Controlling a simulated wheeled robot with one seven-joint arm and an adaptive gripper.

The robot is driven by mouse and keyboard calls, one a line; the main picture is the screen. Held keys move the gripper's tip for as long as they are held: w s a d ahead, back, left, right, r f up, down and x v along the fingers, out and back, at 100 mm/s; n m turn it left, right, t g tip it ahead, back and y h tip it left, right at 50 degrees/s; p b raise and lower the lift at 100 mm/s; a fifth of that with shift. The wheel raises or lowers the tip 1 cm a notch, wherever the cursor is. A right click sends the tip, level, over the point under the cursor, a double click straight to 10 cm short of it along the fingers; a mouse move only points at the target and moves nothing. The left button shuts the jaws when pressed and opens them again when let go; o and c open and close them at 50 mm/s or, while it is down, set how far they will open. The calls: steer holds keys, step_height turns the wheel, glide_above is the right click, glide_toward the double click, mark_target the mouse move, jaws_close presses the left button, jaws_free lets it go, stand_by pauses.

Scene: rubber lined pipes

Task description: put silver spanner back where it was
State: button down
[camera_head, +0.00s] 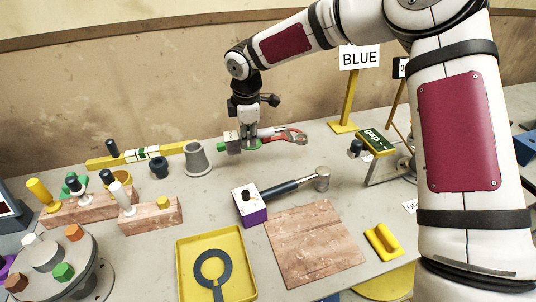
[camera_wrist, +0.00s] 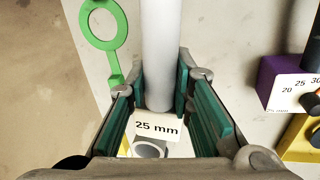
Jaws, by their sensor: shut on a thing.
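My gripper (camera_head: 249,138) is over the far middle of the bench, pointing down. In the wrist view its teal-padded fingers (camera_wrist: 166,98) are shut on a smooth light grey bar, which looks like the silver spanner's handle (camera_wrist: 158,45). The bar runs out of the top of that view, so its far end cannot be seen there. A white "25 mm" label (camera_wrist: 157,128) and a grey ring-like end (camera_wrist: 150,149) show below the fingers. Whether the held bar touches the bench is unclear.
A green ring tool (camera_wrist: 104,27) lies left of the bar. The BLUE sign post (camera_head: 350,100) is to the right. A yellow tray (camera_head: 245,288) and brown board (camera_head: 310,245) are in front.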

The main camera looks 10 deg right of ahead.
steer(key=shift+f, duration=3.35)
steer(key=c, duration=1.4)
jaws_free()
steer(key=shift+f, duration=0.1)
steer(key=s+r, duration=0.1)
steer(key=r, duration=0.3)
steer(key=s+r, duration=0.1)
steer(key=r, duration=0.4)
steer(key=s+r, duration=0.1)
steer(key=r, duration=0.3)
steer(key=shift+r, duration=0.25)
